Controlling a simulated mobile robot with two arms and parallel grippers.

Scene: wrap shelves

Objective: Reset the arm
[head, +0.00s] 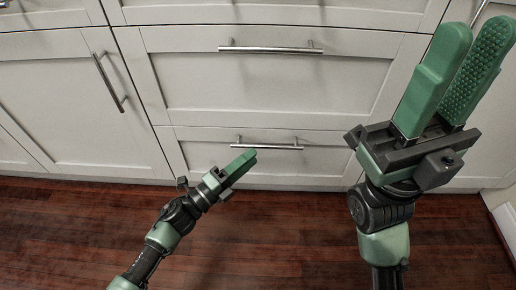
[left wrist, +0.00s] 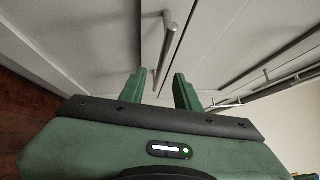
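My left gripper (head: 248,158) is low in front of the white drawers in the head view, near the bottom drawer's handle (head: 268,146). My right gripper (head: 474,38) is raised large at the right of the head view. Its green fingers point up with a gap between them and hold nothing.
A wide upper drawer (head: 270,95) with a bar handle (head: 270,49) is shut. A cabinet door (head: 75,110) on the left has a slanted-looking handle (head: 109,82) and is shut. The dark red wood floor (head: 270,240) in front is clear.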

